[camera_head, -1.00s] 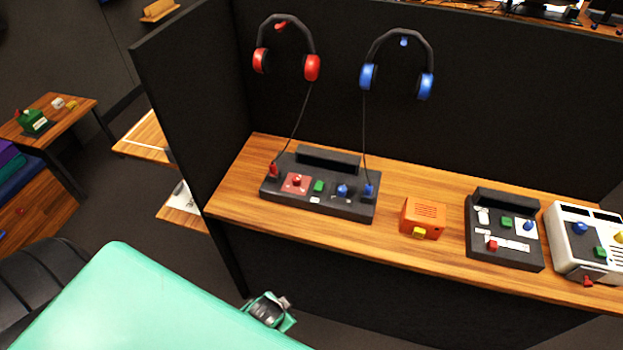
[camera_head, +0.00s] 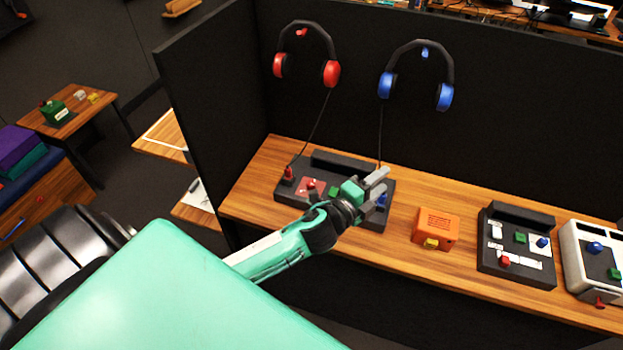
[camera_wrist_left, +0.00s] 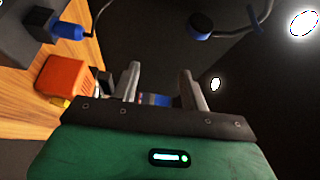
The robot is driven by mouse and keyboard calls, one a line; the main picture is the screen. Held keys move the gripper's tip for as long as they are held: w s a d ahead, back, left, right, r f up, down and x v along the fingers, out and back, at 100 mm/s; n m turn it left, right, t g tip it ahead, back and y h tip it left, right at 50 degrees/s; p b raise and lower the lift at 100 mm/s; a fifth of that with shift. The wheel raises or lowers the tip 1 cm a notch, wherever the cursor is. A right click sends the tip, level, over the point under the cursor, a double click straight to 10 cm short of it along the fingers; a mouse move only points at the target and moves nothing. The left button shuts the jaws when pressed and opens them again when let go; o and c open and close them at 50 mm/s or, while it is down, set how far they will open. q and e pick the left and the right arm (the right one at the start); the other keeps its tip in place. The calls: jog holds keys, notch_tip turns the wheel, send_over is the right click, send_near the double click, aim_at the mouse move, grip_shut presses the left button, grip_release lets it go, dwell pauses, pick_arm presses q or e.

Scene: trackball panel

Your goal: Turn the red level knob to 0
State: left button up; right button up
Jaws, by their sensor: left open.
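The red level knob (camera_head: 310,185) stands on a red square plate on the left part of a dark panel (camera_head: 292,217) on the wooden desk. My left gripper (camera_head: 379,186) is open and empty. In the head view it appears over the right part of that panel, to the right of the red knob, and hides the panel's middle and right. In the left wrist view the open fingers (camera_wrist_left: 160,84) have nothing between them, and the red knob is not seen there. My right gripper is not in view.
A red plug (camera_head: 288,174) and a blue plug (camera_head: 382,199) with cords to hanging headphones are at the panel's ends. An orange box (camera_head: 436,227), a second dark panel (camera_head: 516,262) and a white device (camera_head: 590,262) stand to the right. A black partition rises behind.

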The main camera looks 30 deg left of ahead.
pick_arm(q)
jog(key=w+d+r+m+g+h, duration=0.1)
jog(key=d+r+m+h, duration=0.5)
jog(key=m, duration=0.5)
jog(key=m+g+y, duration=1.1)
jog(key=m+g, duration=0.5)
jog(key=m, duration=1.2)
send_near(311, 183)
notch_tip(311, 183, down, 7)
jog(key=p, duration=0.5)
jog(key=shift+w+f, duration=0.1)
jog(key=shift+f, duration=0.65)
grip_shut()
